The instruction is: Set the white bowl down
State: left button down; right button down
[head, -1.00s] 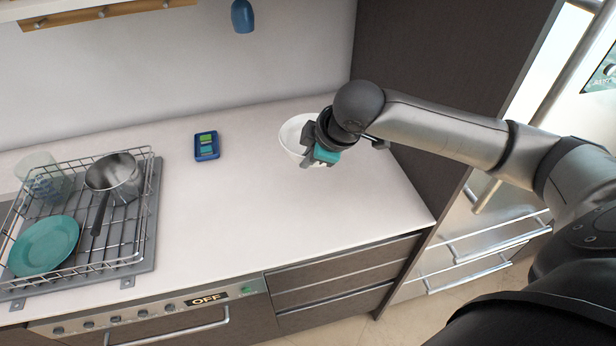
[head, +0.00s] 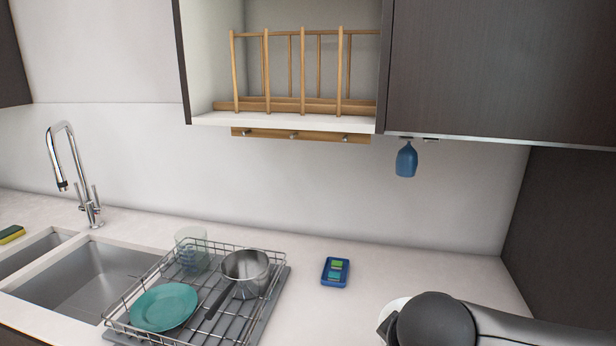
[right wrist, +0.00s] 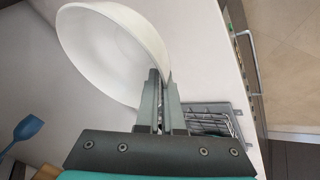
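The white bowl (head: 391,309) shows only as a sliver at the lower right of the head view, largely hidden behind my right arm. In the right wrist view the bowl (right wrist: 105,52) is large, at upper left. There my right gripper (right wrist: 159,98) has its two fingers close together on the bowl's rim. I cannot tell whether the bowl's base touches the counter (head: 330,318). My left gripper is in neither view.
A dish rack (head: 262,318) holds a teal plate (head: 164,307), a steel pot (head: 245,268) and a clear glass (head: 190,246). A blue tray (head: 335,272) lies right of it. A sink (head: 85,278) is at left.

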jog(key=s+d+f+m+g+h+b, duration=0.2)
jog(key=s+f+m+h+b, duration=0.2)
jog(key=m+b, duration=0.4)
jog(key=shift+s+f+m, duration=0.4)
jog(key=shift+s+f, duration=0.2)
jog(key=shift+s, duration=0.6)
